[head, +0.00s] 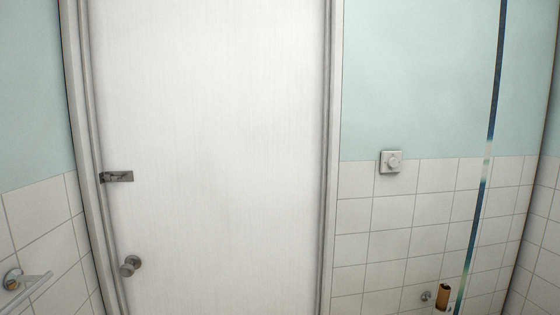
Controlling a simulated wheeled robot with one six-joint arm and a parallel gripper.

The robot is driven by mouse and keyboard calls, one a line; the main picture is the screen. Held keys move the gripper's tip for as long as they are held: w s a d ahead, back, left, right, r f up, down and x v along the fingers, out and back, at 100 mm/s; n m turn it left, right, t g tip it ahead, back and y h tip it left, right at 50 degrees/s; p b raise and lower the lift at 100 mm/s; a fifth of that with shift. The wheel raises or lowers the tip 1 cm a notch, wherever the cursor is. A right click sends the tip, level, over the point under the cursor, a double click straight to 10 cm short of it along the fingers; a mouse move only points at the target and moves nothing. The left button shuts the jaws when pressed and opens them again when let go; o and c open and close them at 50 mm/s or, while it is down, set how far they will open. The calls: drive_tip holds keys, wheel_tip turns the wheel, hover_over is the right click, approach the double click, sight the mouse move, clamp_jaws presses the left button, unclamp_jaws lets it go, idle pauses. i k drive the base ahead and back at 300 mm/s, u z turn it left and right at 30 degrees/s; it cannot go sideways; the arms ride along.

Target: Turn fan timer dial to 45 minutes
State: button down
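The fan timer dial (394,161) is a small, pale round knob on a square, light grey wall plate (383,167). It sits on the wall to the right of the door, where the white tiles meet the pale green paint. Its markings and setting are too small to read. My gripper is not in view, and nothing touches the dial.
A white door (210,150) is shut, with a latch (117,177) and round knob (130,265) on its left side. A metal bar (28,281) juts from the left wall. A holder with a brown roll (443,296) is low right. A thin multicoloured strip (487,150) runs down the right side.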

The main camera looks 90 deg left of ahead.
sight(393, 162)
drive_tip(key=u, duration=1.9)
drive_tip(key=i, duration=1.6)
drive_tip(key=u, duration=0.55)
